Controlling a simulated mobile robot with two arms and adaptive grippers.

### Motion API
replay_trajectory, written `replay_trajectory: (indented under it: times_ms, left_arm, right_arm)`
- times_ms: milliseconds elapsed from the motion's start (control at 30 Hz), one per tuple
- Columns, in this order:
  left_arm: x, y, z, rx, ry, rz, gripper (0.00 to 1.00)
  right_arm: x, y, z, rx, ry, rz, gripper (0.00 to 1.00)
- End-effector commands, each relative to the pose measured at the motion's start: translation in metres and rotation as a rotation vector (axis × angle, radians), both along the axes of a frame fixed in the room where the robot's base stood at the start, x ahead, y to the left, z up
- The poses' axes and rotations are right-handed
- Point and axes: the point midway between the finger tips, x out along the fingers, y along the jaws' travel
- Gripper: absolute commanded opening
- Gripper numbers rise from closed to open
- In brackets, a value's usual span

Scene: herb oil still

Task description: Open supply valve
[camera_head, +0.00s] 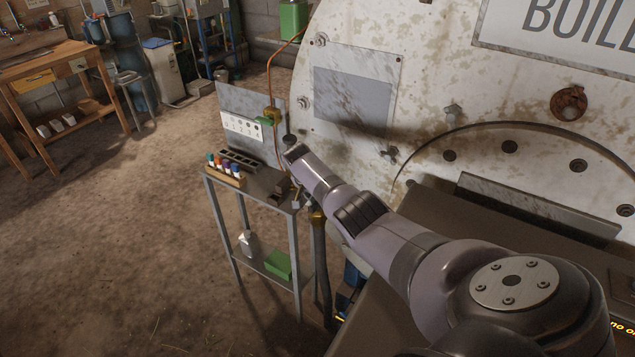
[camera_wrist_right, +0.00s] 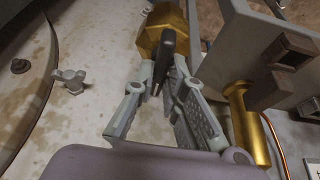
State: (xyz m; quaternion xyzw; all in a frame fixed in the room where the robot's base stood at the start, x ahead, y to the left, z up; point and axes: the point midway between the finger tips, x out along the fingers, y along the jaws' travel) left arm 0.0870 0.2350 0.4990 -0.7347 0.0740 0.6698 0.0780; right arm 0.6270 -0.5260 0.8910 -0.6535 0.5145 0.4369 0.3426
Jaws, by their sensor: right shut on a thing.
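In the right wrist view, the black lever (camera_wrist_right: 168,52) of the supply valve sits in front of its brass body (camera_wrist_right: 152,36). My right gripper (camera_wrist_right: 166,80) has its grey jaws on both sides of the lever and is shut on it. In the head view, my right arm reaches from the lower right to the small metal stand beside the boiler. A brass fitting (camera_head: 317,216) on a dark hose shows below the arm. The jaws and lever are too hidden there to make out. My left gripper is not in view.
The stand's top (camera_head: 256,190) holds a rack of coloured vials (camera_head: 226,172) and a dark slotted block (camera_head: 240,157). The boiler (camera_head: 420,90) fills the right.

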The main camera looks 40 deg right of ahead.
Motion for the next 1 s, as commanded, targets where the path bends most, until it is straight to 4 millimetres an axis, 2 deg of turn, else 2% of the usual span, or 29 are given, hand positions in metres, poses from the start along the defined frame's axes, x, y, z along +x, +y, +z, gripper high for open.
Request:
replay_trajectory:
  times_ms: [400,433,700,1000]
  left_arm:
    - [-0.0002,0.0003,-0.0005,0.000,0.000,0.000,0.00]
    - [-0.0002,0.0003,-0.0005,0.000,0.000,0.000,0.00]
    - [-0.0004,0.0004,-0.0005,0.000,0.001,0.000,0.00]
    - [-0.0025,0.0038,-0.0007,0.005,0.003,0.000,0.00]
  right_arm:
    - [-0.0001,0.0001,0.0001,0.002,-0.002,-0.013,0.00]
    - [-0.0002,0.0000,0.0000,0.002,-0.002,-0.013,0.13]
    - [-0.0001,0.0000,0.0000,0.001,-0.002,-0.010,0.31]
    - [0.0000,0.0000,0.0003,0.001,-0.001,-0.009,0.31]
